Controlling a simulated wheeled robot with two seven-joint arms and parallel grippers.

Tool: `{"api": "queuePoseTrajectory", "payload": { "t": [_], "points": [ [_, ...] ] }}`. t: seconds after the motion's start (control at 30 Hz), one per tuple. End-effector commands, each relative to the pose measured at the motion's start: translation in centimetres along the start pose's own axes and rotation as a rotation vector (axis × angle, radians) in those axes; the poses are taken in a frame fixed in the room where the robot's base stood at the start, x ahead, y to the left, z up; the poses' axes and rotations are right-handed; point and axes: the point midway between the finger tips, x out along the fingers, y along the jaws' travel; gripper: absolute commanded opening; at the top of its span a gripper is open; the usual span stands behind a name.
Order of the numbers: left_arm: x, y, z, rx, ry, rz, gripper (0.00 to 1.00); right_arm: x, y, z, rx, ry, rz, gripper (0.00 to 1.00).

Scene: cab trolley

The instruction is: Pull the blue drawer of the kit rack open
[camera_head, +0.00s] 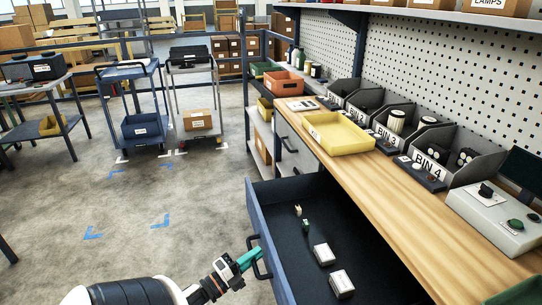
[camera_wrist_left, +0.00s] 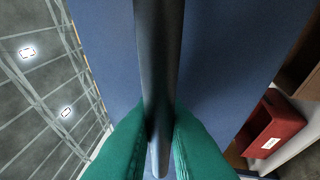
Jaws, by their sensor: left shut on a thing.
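The blue drawer (camera_head: 262,228) under the wooden bench stands pulled out, its dark inside visible from above. Two white boxes (camera_head: 341,284) and small pieces (camera_head: 298,210) lie in it. A dark bar handle (camera_head: 259,262) is on its blue front. My left gripper (camera_head: 250,259), with teal fingers, is shut on this handle. In the left wrist view the dark handle (camera_wrist_left: 155,70) runs between the two teal fingers (camera_wrist_left: 160,150), with the blue drawer front (camera_wrist_left: 215,50) behind. My right gripper is not in view.
A yellow tray (camera_head: 340,134), labelled bins (camera_head: 432,160) and a grey control box (camera_head: 490,215) stand on the bench (camera_head: 385,190). A grey drawer (camera_head: 294,150) is beyond the blue one. Trolleys (camera_head: 193,95) stand farther back. The floor (camera_head: 150,200) left of the drawer is clear.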

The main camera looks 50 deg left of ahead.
Motion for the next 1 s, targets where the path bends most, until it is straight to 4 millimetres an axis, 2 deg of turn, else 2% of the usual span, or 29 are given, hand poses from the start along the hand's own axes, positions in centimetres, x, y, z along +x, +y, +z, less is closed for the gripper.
{"api": "queuePoseTrajectory", "payload": {
  "t": [0.2, 0.63, 0.67, 0.7, 1.0],
  "points": [
    [-1.6, 0.2, -0.6, -0.002, 0.001, -0.003, 0.00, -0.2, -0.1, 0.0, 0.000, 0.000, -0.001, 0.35],
    [-1.8, 0.2, -0.7, -0.002, 0.002, -0.003, 0.00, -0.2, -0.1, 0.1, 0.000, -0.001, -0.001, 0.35],
    [-1.8, 0.2, -0.7, -0.002, 0.002, -0.003, 0.16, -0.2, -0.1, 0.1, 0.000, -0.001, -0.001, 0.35],
    [-1.8, 0.2, -0.7, -0.002, 0.001, -0.003, 0.22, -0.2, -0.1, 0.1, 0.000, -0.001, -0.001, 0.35],
    [-1.9, 0.3, -0.7, -0.001, 0.001, -0.001, 0.22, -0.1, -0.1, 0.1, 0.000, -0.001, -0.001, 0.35]
  ]
}}
